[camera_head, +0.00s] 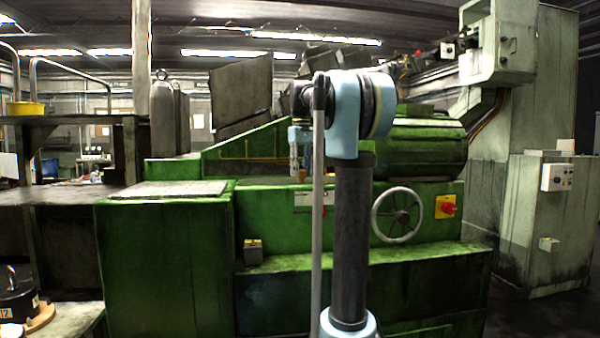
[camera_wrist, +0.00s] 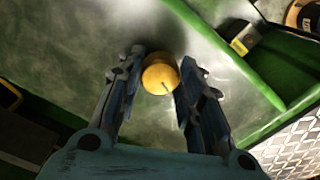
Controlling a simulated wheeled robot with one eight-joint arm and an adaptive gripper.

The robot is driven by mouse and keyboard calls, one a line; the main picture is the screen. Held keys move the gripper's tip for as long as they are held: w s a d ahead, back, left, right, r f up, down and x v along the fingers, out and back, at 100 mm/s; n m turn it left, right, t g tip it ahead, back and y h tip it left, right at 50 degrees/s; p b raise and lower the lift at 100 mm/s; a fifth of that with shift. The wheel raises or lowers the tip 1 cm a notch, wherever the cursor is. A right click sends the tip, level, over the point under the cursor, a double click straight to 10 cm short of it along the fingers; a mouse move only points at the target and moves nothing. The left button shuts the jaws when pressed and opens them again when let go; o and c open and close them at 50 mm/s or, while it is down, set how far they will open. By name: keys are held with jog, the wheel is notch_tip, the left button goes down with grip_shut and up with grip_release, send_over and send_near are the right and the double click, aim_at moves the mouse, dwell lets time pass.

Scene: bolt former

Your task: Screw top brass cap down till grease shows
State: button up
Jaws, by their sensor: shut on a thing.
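The brass cap (camera_wrist: 160,77) shows in the wrist view as a round, yellow top with a short dark mark near its lower edge. My gripper (camera_wrist: 160,72) has its two fingers on either side of the cap, shut on it near the fingertips. What lies under the cap is hidden, and I see no grease around it. In the head view, my own arm stands in front of the green machine (camera_head: 165,260) and hides much of the work area. The cap cannot be made out clearly there.
A spoked handwheel (camera_head: 398,215) and a red knob on a yellow plate (camera_head: 446,207) are on the machine front. In the wrist view, a small yellow-grey box (camera_wrist: 243,38) sits at upper right, beside a green edge. A grey cabinet (camera_head: 545,225) stands at right.

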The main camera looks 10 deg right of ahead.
jog(key=m, duration=0.5)
jog(key=shift+m, duration=0.3)
jog(key=m, duration=0.4)
jog(key=shift+m, duration=0.4)
jog(key=o, duration=1.1)
jog(key=shift+c, duration=0.2)
jog(key=shift+r, duration=0.15)
notch_tip(320, 180, up, 12)
jog(key=shift+w+f, duration=0.1)
jog(key=shift+f, duration=0.1)
